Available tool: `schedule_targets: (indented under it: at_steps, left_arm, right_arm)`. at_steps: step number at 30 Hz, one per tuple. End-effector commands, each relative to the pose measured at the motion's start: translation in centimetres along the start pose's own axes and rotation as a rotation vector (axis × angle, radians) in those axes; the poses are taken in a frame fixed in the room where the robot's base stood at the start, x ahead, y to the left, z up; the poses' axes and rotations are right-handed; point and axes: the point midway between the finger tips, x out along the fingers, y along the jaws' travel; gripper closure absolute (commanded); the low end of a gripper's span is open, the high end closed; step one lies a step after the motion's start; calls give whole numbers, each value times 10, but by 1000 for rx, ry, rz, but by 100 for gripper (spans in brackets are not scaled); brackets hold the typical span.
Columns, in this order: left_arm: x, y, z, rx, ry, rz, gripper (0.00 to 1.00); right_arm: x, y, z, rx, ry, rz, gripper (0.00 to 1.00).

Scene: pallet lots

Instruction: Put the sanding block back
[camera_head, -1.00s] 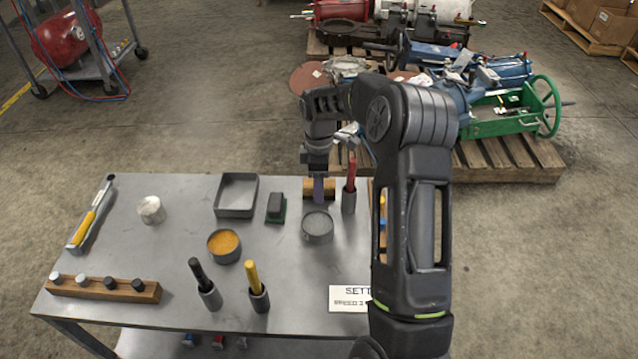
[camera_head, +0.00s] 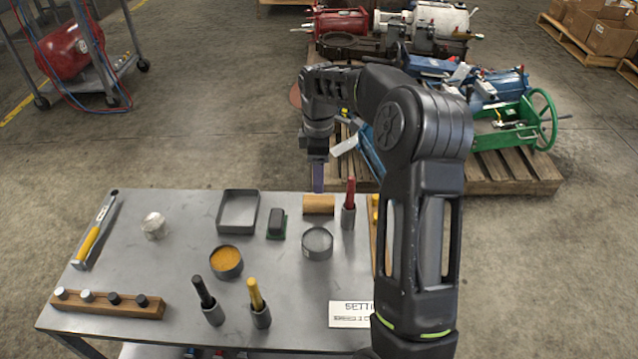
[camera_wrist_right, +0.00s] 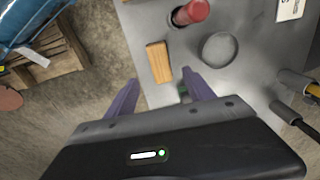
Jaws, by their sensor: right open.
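A tan block (camera_head: 319,205), which looks like the sanding block, lies on the grey table near its far edge. It also shows in the right wrist view (camera_wrist_right: 158,62), just beyond my fingertips. My right gripper (camera_head: 318,178) is above and behind the block at the table's far edge. In the right wrist view, its two purple fingers (camera_wrist_right: 160,92) are spread apart with nothing between them. A dark block with a green base (camera_head: 277,223) stands left of the tan block. My left gripper is out of view.
An empty grey tray (camera_head: 238,211), a round grey dish (camera_head: 317,243) and a red-handled tool in a cup (camera_head: 349,205) stand around the block. A dish of orange material (camera_head: 226,262) is nearer. A loaded pallet (camera_head: 510,172) stands behind the table.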

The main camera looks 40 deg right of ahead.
Motion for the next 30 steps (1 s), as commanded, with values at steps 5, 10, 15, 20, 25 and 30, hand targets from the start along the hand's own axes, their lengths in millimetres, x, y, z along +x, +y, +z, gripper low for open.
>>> schedule_targets:
  at_steps: [5, 10, 15, 20, 25, 30]
  left_arm:
    - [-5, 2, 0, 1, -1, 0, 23]
    - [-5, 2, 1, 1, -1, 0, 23]
    - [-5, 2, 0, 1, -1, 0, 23]
    - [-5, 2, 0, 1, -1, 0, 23]
    - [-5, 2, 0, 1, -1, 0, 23]
    - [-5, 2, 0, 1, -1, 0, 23]
  right_arm:
    - [-20, 0, 0, 0, 1, 1, 38]
    - [-22, 0, 0, 0, 0, -1, 38]
    - [-22, 0, 0, 0, 0, -1, 38]
    - [-22, 0, 0, 0, 0, -1, 38]
    - [-21, 0, 0, 0, 0, -1, 38]
    - [-21, 0, 0, 0, 0, -1, 38]
